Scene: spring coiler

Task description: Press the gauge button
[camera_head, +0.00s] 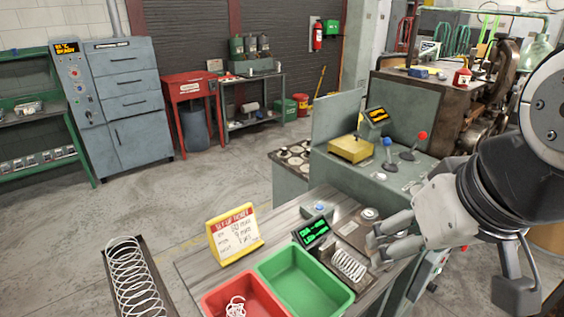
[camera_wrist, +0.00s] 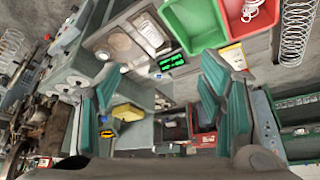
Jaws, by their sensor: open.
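A gauge display (camera_head: 311,232) with green digits stands on the bench behind the green bin. It also shows in the wrist view (camera_wrist: 171,62). Beside it is a small grey box with a blue button (camera_head: 318,207). A round silver disc (camera_head: 370,213) sits on the plate to the right, with a short coil spring (camera_head: 348,265) nearer the front. I cannot tell for certain which part is the gauge button. My gripper (camera_head: 374,246) is open and empty, above the bench's right side, right of the display and spring. Its spread fingers frame the wrist view (camera_wrist: 160,68).
A red bin (camera_head: 216,296) with white coils and a green bin (camera_head: 320,284) stand at the front. A yellow setup ticket (camera_head: 233,235) is behind them. Levers with blue and red knobs (camera_head: 422,136) rise from the coiler behind. A large spring (camera_head: 134,275) lies at left.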

